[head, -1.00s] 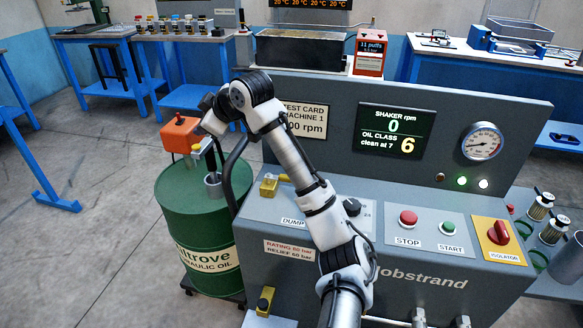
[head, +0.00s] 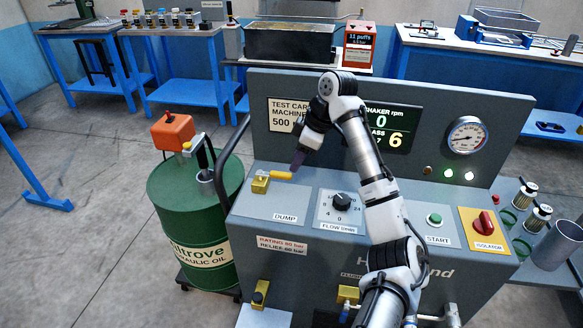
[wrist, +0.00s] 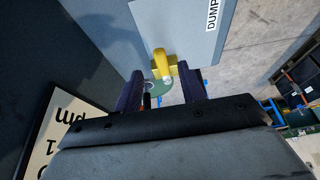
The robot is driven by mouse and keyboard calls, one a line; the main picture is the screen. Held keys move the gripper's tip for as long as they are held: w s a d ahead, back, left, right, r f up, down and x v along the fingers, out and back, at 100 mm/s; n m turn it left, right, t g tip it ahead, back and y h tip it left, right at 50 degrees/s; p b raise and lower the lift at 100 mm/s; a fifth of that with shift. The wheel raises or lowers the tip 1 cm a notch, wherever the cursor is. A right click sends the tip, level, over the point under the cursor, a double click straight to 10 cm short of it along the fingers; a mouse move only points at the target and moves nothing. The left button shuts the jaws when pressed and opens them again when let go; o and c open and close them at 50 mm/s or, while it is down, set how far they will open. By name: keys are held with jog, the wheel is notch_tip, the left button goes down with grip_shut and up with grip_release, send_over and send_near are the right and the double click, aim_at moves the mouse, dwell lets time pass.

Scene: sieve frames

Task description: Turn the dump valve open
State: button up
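The dump valve (head: 260,184) is a yellow block on the sloped panel above the DUMP label (head: 285,217). Its yellow lever (head: 282,175) points right in the head view. My gripper (head: 297,165) is angled down just above and behind the lever's free end. In the wrist view the two dark fingers of my gripper (wrist: 160,70) are spread apart. The yellow lever (wrist: 160,45) shows ahead, in line with the gap between the fingertips. I see no clear contact with it, and nothing is held.
The flow knob (head: 342,201) sits right of the valve, with the red isolator (head: 485,222) further right. The upright panel with the test card sign (head: 283,115) stands behind my gripper. A green oil drum (head: 196,220) with an orange pump stands left of the bench.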

aim_at(289, 174)
jog(key=shift+p+x, duration=0.35)
jog(key=shift+x, duration=2.15)
grip_shut()
